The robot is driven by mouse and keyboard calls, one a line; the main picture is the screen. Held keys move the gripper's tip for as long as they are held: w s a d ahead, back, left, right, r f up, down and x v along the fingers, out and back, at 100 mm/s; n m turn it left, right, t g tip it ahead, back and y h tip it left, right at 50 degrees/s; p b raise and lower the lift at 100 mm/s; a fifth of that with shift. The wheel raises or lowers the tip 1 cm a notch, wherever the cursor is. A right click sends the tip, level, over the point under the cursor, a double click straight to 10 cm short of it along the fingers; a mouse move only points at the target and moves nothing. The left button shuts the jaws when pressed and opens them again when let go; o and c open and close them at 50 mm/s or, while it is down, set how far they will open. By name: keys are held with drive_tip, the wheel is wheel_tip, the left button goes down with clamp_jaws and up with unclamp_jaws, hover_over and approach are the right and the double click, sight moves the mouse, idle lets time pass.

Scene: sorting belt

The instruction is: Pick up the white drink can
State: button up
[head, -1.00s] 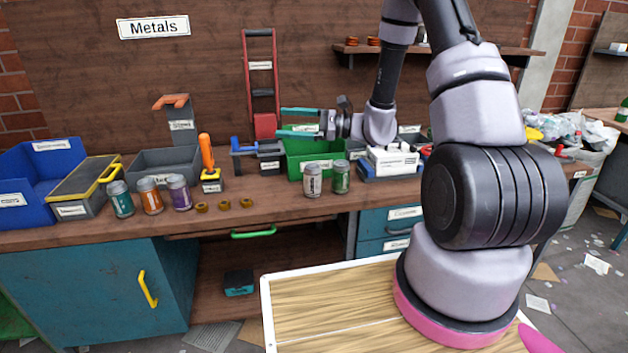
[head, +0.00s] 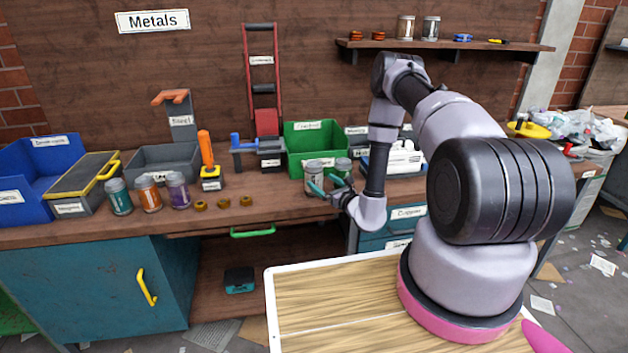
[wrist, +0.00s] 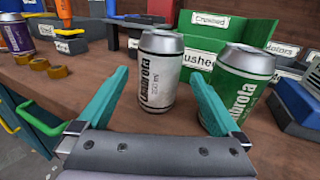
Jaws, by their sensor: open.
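The white drink can (wrist: 160,72) stands upright on the wooden bench, and it also shows in the head view (head: 314,178), partly behind my gripper. In the wrist view my gripper (wrist: 158,98) is open, with one teal finger to the left of the can and the other at its lower right. The can is just ahead of the fingertips, roughly between them, and the jaws are not closed on it. A green drink can (wrist: 240,88) stands close on its right, near the right finger; it is partly hidden in the head view (head: 343,168).
A green crate (head: 316,138) stands behind the cans. Several brass rings (head: 224,203) and a purple can (head: 178,191) are on the bench to the left.

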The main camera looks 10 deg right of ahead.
sight(309, 172)
drive_tip(key=x, duration=0.6)
drive_tip(key=shift+w+a+f, duration=0.1)
drive_tip(key=shift+w+f, duration=0.05)
drive_tip(key=shift+w, duration=0.15)
drive_tip(key=shift+c, duration=0.3)
drive_tip(key=c, duration=1.1)
